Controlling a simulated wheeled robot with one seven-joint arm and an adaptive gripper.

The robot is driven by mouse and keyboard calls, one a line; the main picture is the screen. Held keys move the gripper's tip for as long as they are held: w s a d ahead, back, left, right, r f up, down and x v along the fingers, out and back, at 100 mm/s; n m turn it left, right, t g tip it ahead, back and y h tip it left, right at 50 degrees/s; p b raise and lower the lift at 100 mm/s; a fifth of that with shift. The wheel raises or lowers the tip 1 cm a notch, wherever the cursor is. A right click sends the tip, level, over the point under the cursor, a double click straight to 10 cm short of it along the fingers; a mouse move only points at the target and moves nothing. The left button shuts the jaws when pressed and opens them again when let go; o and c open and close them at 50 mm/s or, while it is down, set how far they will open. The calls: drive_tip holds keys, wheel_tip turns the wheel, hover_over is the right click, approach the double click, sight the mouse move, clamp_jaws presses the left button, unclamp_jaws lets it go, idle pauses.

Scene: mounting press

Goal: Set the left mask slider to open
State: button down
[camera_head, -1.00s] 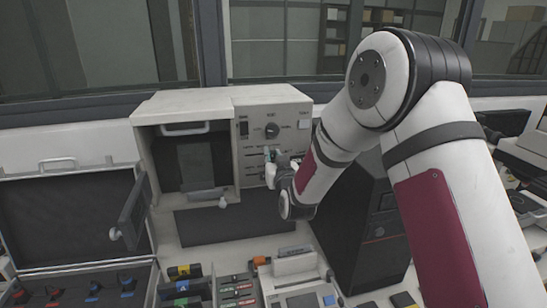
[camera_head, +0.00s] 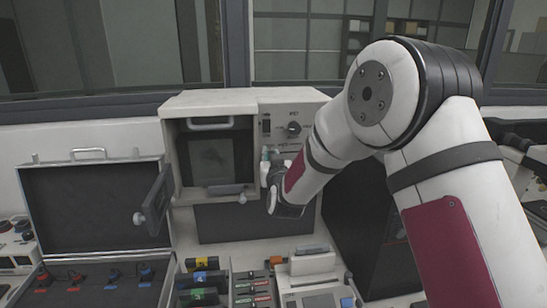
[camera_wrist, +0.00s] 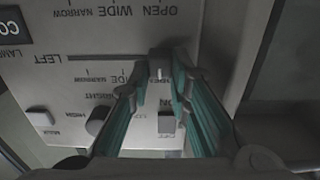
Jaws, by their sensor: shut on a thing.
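The left mask slider knob (camera_wrist: 161,58) is a small dark block on the press's control panel (camera_wrist: 215,50). In the wrist view it stands at the right end of the slot labelled LEFT, below the OPEN label of the upper row. My gripper (camera_wrist: 157,76), with teal finger pads, is shut on this knob. The fingers hide the end of the lower label row, where only NARROW and WIDE can be read. In the head view my gripper (camera_head: 266,161) is at the panel's left edge, beside the chamber opening, and the knob is too small to make out.
The mounting press (camera_head: 213,104) has an open chamber with its door (camera_head: 157,200) swung out to the left. Other panel knobs (camera_wrist: 98,120) lie close to my fingers in the wrist view.

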drive_tip(key=c, duration=1.5)
unclamp_jaws()
drive_tip(key=shift+s+a, duration=0.1)
drive_tip(key=shift+a, duration=0.2)
